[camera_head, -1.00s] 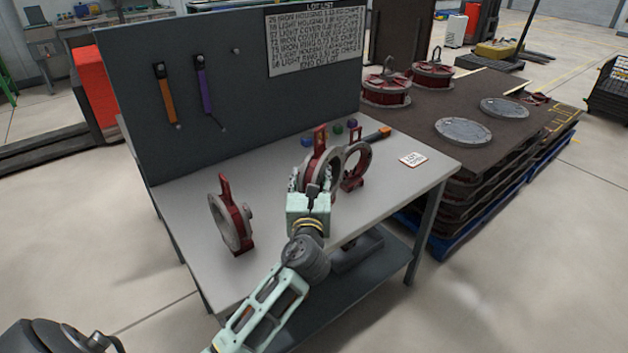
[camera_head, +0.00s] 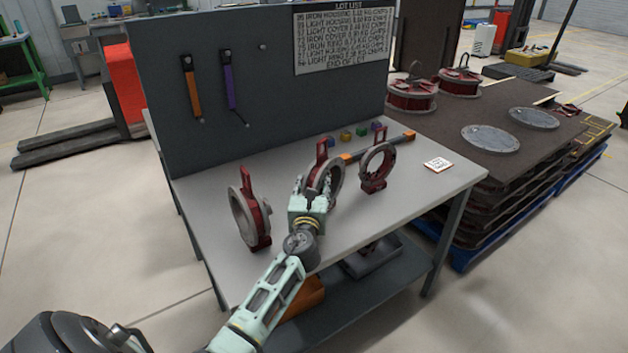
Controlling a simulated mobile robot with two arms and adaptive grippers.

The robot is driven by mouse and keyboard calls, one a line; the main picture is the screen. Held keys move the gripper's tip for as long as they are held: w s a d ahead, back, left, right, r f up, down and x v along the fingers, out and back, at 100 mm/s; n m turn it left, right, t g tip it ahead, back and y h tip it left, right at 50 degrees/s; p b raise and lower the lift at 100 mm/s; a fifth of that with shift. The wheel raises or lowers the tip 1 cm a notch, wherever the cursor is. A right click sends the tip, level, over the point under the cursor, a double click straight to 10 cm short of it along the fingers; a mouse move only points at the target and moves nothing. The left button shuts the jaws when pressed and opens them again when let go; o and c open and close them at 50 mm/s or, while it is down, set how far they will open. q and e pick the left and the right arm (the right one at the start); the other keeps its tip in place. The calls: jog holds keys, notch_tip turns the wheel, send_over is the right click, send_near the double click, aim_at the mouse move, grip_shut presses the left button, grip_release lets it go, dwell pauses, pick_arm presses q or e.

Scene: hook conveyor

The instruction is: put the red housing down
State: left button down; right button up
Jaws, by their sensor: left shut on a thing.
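A red housing (camera_head: 323,163) with a grey ring face and an upright red tab stands at the middle of the workbench (camera_head: 400,210). My left gripper (camera_head: 310,190) is shut on this red housing at its near left side. The gripper and wrist hide part of it, and I cannot tell whether its base touches the bench top. A second red housing (camera_head: 250,215) stands on the bench to the left. A third one (camera_head: 377,166) stands just to the right of the held one. My right gripper is not in view.
Small coloured blocks (camera_head: 345,135) and an orange-ended tool (camera_head: 405,137) lie behind the housings. A white card (camera_head: 438,164) lies at the bench's right. A grey back panel (camera_head: 270,90) closes the rear. A pallet stack (camera_head: 490,190) with red housings and discs stands right. The bench's front right is clear.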

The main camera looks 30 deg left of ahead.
pick_arm(q)
jog(key=shift+w+f, duration=0.1)
jog(key=shift+f, duration=0.1)
jog(key=shift+f, duration=0.1)
jog(key=c, duration=1.3)
grip_release()
jog(key=shift+f, duration=0.3)
jog(key=o, duration=0.4)
jog(key=shift+r, duration=0.15)
jog(key=v, duration=1.2)
